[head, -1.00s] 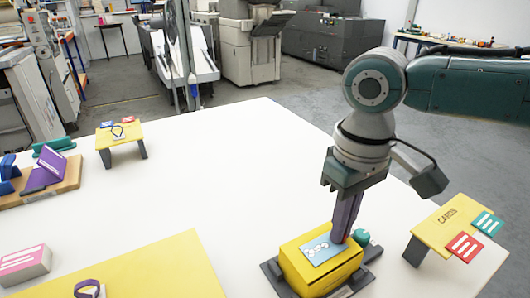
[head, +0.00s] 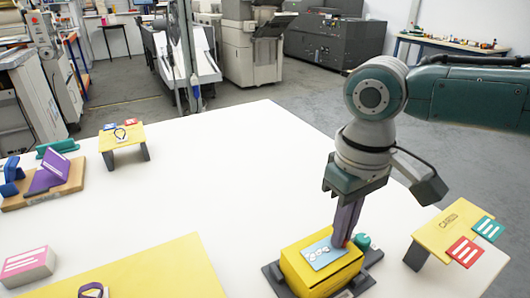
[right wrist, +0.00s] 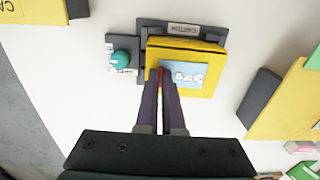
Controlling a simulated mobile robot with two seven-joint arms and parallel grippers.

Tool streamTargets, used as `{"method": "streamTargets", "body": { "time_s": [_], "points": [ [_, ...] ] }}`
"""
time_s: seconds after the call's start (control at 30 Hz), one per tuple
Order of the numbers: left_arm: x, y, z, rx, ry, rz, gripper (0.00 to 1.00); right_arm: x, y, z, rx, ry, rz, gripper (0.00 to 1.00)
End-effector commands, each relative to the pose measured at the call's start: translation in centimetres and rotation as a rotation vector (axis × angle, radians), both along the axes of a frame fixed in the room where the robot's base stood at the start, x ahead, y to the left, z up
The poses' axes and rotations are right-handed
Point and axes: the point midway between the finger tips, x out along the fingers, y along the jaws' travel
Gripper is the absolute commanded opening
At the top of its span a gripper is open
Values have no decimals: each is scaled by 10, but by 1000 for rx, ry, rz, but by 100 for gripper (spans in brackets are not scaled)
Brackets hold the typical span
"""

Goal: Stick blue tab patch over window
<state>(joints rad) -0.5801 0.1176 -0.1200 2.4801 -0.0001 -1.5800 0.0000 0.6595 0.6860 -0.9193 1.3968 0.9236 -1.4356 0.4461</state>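A light blue patch (head: 322,254) with white shapes lies flat on or just above the top of a yellow box (head: 312,279). The box sits in a dark grey holder (head: 275,276). No window shows on the box top; the patch covers part of it. My right gripper (head: 341,243) points down at the patch's edge. In the right wrist view its fingers (right wrist: 160,76) are nearly together with a small red piece between the tips, beside the patch (right wrist: 187,75). The red piece looks like a tab of the patch; I see no blue tab. My left gripper is out of view.
A teal knob (head: 362,241) stands beside the box. A yellow stand (head: 440,232) with red and teal cards is at the right. Another yellow stand (head: 121,138) with small red and blue pieces is at the far left. The white table's middle is clear.

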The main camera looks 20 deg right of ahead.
Motion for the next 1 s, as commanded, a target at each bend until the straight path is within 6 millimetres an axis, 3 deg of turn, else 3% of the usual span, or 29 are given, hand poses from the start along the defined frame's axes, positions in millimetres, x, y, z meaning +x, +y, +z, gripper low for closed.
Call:
{"method": "streamTargets", "body": {
  "time_s": [0.73, 1.0],
  "points": [
    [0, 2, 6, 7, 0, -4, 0, -2, -1, 1, -3, 6, 0, 0],
    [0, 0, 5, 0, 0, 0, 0, -1, -1, 1, -2, 3, 0, 34]
  ]
}}
